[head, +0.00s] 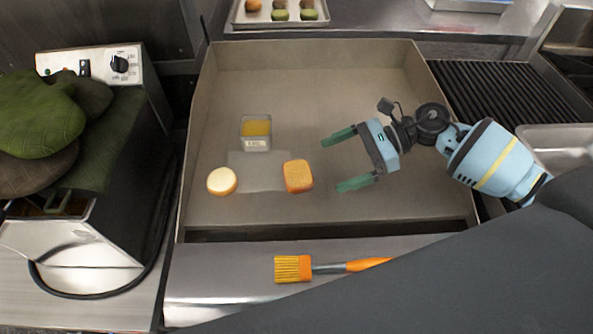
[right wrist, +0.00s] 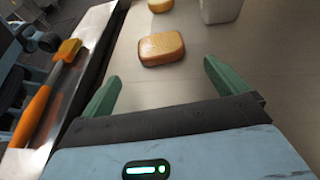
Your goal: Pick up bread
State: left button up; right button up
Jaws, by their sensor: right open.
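The bread (head: 298,176) is a golden-brown, rounded square piece lying flat on the griddle plate (head: 390,208). It also shows in the right wrist view (right wrist: 161,48), ahead of the fingers and between their lines. A second, paler round piece (head: 222,181) lies to its left, partly seen at the top edge of the right wrist view (right wrist: 160,5). My right gripper (head: 346,160) is open and empty, with its green fingers pointing left toward the bread and a gap between them and it. My left gripper is not in view.
A square metal container (head: 256,133) with yellow contents stands behind the bread. A brush (head: 293,268) with an orange handle lies on the front ledge. Raised walls bound the griddle. A fryer (head: 90,235) with green mitts stands at left.

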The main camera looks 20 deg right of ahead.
aim_at(307, 171)
jog(key=shift+w+a, duration=0.1)
jog(key=shift+a, duration=0.45)
jog(key=shift+w+a+f, duration=0.15)
jog(key=shift+a+f, duration=0.15)
jog(key=shift+a, duration=0.2)
jog(key=p+x, duration=0.1)
jog(key=x, duration=0.1)
jog(key=p+x, duration=0.1)
jog(key=x, duration=0.1)
jog(key=shift+w+a+r, duration=0.1)
jog(key=shift+a+r, duration=0.1)
jog(key=shift+r, duration=0.15)
jog(key=shift+a+f, duration=0.3)
jog(key=shift+a, duration=0.05)
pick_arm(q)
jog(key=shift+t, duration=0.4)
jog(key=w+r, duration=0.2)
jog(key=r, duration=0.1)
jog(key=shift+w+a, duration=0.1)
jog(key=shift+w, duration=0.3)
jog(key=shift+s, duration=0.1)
pick_arm(e)
jog(key=c, duration=1.1)
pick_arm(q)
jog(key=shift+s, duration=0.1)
pick_arm(e)
jog(key=shift+o, duration=0.2)
notch_tip(307, 171, up, 10)
